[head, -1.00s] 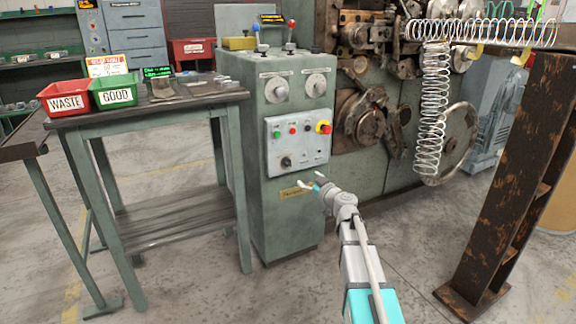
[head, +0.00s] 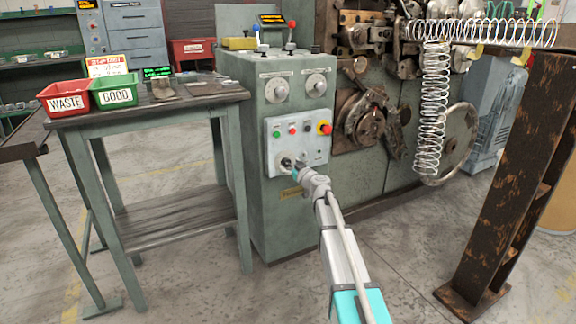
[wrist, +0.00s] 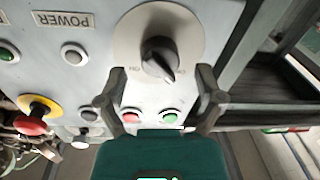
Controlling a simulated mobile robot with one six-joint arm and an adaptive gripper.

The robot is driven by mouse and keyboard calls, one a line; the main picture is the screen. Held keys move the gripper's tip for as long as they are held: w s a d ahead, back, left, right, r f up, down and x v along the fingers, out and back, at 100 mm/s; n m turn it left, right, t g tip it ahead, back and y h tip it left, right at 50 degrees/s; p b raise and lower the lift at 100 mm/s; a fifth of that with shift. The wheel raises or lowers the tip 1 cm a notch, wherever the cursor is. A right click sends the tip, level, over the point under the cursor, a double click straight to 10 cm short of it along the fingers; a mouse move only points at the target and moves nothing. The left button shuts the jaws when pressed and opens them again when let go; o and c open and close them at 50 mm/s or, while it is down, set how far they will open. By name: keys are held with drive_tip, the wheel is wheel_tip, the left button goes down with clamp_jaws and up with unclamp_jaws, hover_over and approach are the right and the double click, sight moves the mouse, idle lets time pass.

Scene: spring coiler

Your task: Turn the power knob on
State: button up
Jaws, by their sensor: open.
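A black rotary knob (wrist: 160,58) sits on a round pale plate with small markings on the control panel. It is in the upper middle of the wrist view, its ridge slanting. In the head view it shows at the panel's lower left (head: 286,162). A POWER label (wrist: 64,19) shows at the upper left of the wrist view. My gripper (wrist: 166,88) is open, with one finger to each side below the knob in that picture and nothing held. In the head view my gripper (head: 298,167) is right beside the knob; whether it touches it cannot be told.
The panel (head: 315,150) also carries green and red buttons and a red emergency stop (head: 325,128) on yellow. A table (head: 165,232) with red and green bins stands to the left. A rusty post (head: 500,170) and hanging springs (head: 433,110) stand at right.

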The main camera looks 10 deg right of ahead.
drive_tip(key=shift+w+a, duration=0.2)
drive_tip(key=shift+w, duration=0.3)
drive_tip(key=c, duration=1.1)
drive_tip(key=shift+a, duration=0.3)
drive_tip(key=shift+c, duration=0.3)
drive_tip(key=shift+d, duration=0.15)
